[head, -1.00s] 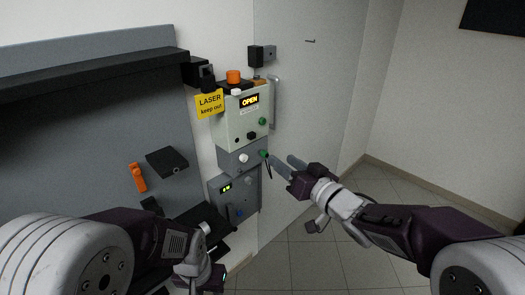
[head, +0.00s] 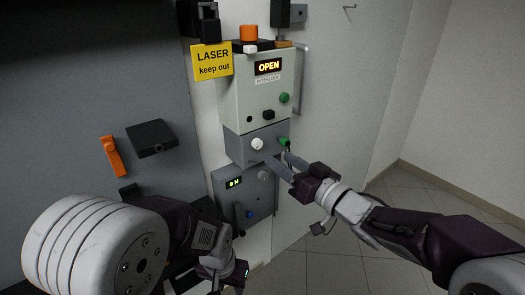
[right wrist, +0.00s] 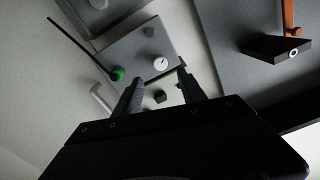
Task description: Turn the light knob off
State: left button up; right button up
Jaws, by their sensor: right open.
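A white round knob (head: 257,144) sits on the front of a grey box (head: 240,153) on the wall. No readable label tells me whether it is the light knob. In the right wrist view the white knob (right wrist: 160,64) bears a small dark mark and lies just beyond the fingertips, between them. My right gripper (head: 279,160) is open and empty, with its fingers pointing at the grey box, just right of and below the knob; I see no contact. My left gripper (head: 222,272) is low in the head view, and its fingers are not clear.
Above is a pale box (head: 258,90) reading OPEN, with a green button and a black knob. Below is a grey box (head: 230,190) with a lit display, a grey knob and a blue button. Free floor lies right.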

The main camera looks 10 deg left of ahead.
aim_at(259, 145)
jog(key=b+x, duration=0.1)
jog(key=x, duration=0.6)
jog(key=shift+w+a+f+b, duration=0.1)
jog(key=shift+w+a+b, duration=0.1)
jog(key=shift+a+b, duration=0.15)
jog(key=shift+w+a, duration=0.3)
jog(key=shift+a, duration=0.05)
grip_shut()
